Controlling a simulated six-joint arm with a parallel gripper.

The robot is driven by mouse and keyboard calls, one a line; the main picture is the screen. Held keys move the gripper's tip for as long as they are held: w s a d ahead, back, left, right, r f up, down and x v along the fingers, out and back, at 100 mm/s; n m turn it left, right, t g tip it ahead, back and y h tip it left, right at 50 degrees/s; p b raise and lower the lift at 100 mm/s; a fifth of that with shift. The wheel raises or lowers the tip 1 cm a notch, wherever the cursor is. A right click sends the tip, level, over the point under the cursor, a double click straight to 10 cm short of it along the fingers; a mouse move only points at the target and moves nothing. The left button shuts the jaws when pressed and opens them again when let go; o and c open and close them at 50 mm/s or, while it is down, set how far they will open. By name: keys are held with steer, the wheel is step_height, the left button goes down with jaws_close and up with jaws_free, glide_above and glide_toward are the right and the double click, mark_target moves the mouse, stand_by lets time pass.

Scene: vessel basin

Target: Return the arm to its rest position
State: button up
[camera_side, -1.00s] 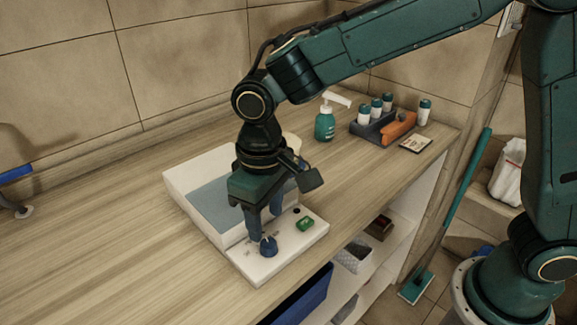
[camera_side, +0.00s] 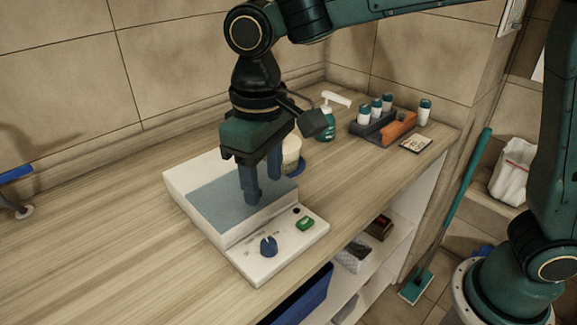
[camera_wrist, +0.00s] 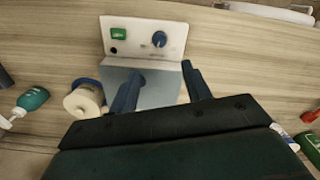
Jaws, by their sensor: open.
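My gripper (camera_side: 262,184) is open and empty, pointing down above the water-filled basin (camera_side: 184,195) of the white vessel. Its two blue fingers also show in the wrist view (camera_wrist: 160,92), apart with nothing between them. The vessel's front panel (camera_side: 262,262) carries a blue knob (camera_side: 268,246), a green button (camera_side: 305,223) and a small dark dot. In the wrist view the knob (camera_wrist: 159,39) and green button (camera_wrist: 118,33) are clear of the fingers.
A cream cup (camera_side: 291,156) on a blue base stands right behind the basin. A soap bottle (camera_side: 327,122), a rack of white bottles (camera_side: 372,124) with an orange item and a small card (camera_side: 416,144) stand farther back.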

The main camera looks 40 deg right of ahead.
steer(key=shift+d+r, duration=0.1)
steer(key=shift+d, duration=0.05)
steer(key=s+d+r+m+t, duration=0.1)
steer(key=s+d+r, duration=0.2)
steer(key=d, duration=0.4)
steer(key=s+d+r+m+t, duration=0.1)
steer(key=s+d+r, duration=0.15)
steer(key=d, duration=0.45)
steer(key=s+d+f+m+t, duration=0.1)
steer(key=s+d+f+t, duration=0.2)
steer(key=s+d, duration=0.6)
steer(key=s, duration=0.2)
steer(key=shift+s+d+m+t, duration=0.15)
steer(key=shift+s+m+t, duration=0.15)
steer(key=shift+s+m, duration=0.1)
